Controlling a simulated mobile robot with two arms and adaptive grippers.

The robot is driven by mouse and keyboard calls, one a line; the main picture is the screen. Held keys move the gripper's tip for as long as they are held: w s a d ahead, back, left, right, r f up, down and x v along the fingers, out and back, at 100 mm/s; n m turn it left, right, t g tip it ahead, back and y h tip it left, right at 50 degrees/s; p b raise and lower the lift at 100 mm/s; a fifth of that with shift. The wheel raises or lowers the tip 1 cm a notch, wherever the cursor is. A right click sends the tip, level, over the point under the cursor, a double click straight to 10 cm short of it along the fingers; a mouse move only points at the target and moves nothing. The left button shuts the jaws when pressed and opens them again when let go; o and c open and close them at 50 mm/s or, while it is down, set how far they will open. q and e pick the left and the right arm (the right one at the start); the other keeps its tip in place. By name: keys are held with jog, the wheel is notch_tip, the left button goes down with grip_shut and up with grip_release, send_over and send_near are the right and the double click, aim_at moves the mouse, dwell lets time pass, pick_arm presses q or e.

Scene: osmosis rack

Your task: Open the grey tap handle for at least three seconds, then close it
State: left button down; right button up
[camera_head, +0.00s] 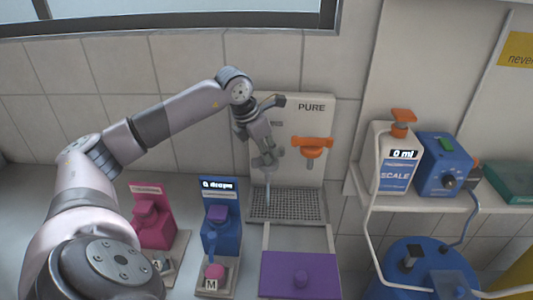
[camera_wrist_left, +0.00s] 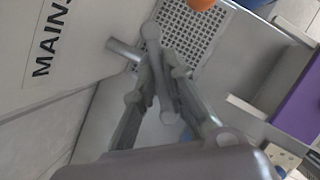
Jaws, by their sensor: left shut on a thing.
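The grey tap handle (camera_wrist_left: 153,48) is between the fingers of my left gripper (camera_wrist_left: 160,95) in the left wrist view. The grey tap body (camera_wrist_left: 122,50) comes out of the panel marked MAINS beside it. In the head view my left gripper (camera_head: 262,146) is shut on the handle, at the left side of the white panel (camera_head: 315,170) marked PURE, and hides part of the tap (camera_head: 266,161). A thin pale vertical line drops from the tap toward the grate; I cannot tell whether it is running water. My right gripper is not in view.
An orange tap (camera_head: 313,148) is just right of the grey one. Below is a perforated drain grate (camera_head: 290,206). Pink (camera_head: 147,221) and blue (camera_head: 221,236) devices and a purple box (camera_head: 300,276) stand in front. A shelf (camera_head: 450,200) with a scale is at right.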

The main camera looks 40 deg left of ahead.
pick_arm(q)
jog(key=shift+r+n+y, duration=0.1)
jog(key=shift+n+y, duration=0.4)
jog(key=shift+n, duration=0.8)
jog(key=c, duration=1.6)
grip_release()
jog(key=shift+c, duration=0.2)
jog(key=v, duration=1.2)
jog(key=shift+d, duration=0.2)
